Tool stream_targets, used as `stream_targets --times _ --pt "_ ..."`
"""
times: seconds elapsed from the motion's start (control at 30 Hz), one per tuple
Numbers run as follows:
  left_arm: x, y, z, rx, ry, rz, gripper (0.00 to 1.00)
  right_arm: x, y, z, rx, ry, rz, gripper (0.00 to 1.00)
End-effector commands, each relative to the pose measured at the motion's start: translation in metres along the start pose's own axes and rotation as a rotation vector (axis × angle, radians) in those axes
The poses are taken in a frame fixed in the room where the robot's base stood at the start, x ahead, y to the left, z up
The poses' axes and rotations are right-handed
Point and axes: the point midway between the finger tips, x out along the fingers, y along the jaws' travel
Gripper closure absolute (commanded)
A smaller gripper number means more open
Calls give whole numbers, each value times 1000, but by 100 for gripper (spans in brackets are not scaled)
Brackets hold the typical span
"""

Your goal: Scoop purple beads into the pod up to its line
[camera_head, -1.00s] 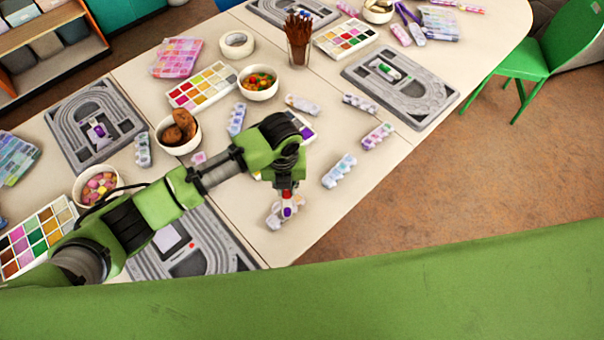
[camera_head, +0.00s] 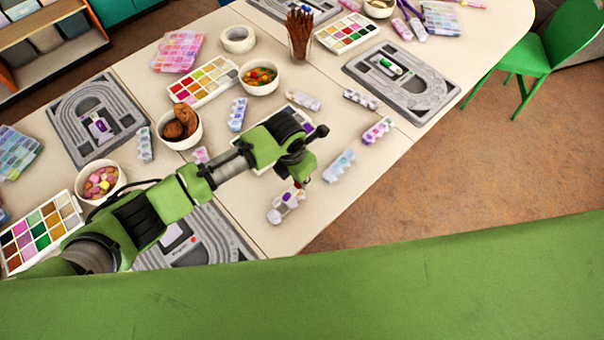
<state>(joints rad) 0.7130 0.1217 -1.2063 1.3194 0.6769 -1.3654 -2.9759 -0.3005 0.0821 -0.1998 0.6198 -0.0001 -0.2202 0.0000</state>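A clear bead pod strip with several compartments (camera_head: 283,208) lies near the table's front edge, with some purple showing at its upper end. My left gripper (camera_head: 299,181) points down just above and right of that end. A small red thing shows at its fingertips, too small to name. Whether the fingers are open or shut is unclear. A white bead tray with dark purple (camera_head: 309,124) is mostly hidden behind my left arm. No scoop can be made out clearly. My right gripper is not in view.
More pods, one pale blue (camera_head: 339,167) and one pink-purple (camera_head: 377,131), lie to the right. A bowl of brown lumps (camera_head: 197,136) and a bowl of colored beads (camera_head: 275,87) stand behind my arm.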

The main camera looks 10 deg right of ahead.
Motion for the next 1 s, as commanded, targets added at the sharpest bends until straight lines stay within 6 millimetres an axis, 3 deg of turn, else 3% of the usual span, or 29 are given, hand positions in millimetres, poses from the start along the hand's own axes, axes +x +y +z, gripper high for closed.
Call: stream_targets --times 0.2,0.3,0.57,1.0 --pt "14 0 -10 -2 -59 0 97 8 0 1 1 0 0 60" --pt "3 0 -15 -2 -159 0 97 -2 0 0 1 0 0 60" --pt "-6 -1 -22 0 -388 1 97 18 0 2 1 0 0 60" --pt "-15 0 -22 4 -452 3 97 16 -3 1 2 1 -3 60"
